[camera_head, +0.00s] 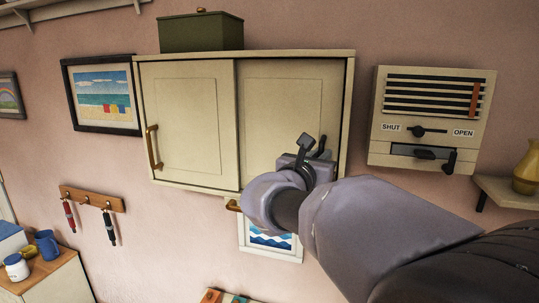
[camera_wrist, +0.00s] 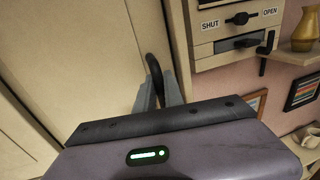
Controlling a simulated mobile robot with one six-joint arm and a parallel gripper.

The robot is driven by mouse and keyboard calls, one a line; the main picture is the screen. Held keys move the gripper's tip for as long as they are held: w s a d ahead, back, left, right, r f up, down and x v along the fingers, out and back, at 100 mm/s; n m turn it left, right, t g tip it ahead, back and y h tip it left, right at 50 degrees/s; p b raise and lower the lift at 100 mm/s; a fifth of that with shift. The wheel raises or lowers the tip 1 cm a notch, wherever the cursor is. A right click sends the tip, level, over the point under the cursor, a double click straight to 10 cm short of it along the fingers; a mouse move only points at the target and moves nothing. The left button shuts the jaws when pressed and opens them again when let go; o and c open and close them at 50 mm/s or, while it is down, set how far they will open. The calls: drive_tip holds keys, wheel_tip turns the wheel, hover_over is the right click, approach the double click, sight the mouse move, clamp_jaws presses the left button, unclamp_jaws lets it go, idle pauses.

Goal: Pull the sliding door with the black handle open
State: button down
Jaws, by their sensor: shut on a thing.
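A cream wall cabinet (camera_head: 244,54) has two sliding doors. The left door (camera_head: 188,112) has a brass handle (camera_head: 153,147) near its left edge. The right door (camera_head: 290,105) sits behind the left door's edge, and the black handle (camera_wrist: 154,72) is on it near its right side. My gripper (camera_head: 318,152) is at the lower right of the right door. In the wrist view my gripper (camera_wrist: 160,92) is shut on the black handle, with its fingers on either side of it. The handle's lower part is hidden by the gripper.
A vent panel (camera_head: 433,115) marked SHUT and OPEN, with levers, is on the wall to the right. A shelf (camera_head: 507,190) with a yellow vase (camera_head: 527,168) is beyond it. A green box (camera_head: 201,33) stands on the cabinet. A wave picture (camera_head: 270,240) hangs below.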

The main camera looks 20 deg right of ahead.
drive_tip(key=p, duration=0.5)
approach(256, 142)
drive_tip(key=x, duration=0.4)
drive_tip(key=shift+w+d, duration=0.1)
drive_tip(key=c, duration=1.5)
unclamp_jaws()
drive_tip(key=shift+o, duration=0.2)
drive_tip(key=b+v, duration=0.2)
drive_tip(key=v, duration=1.5)
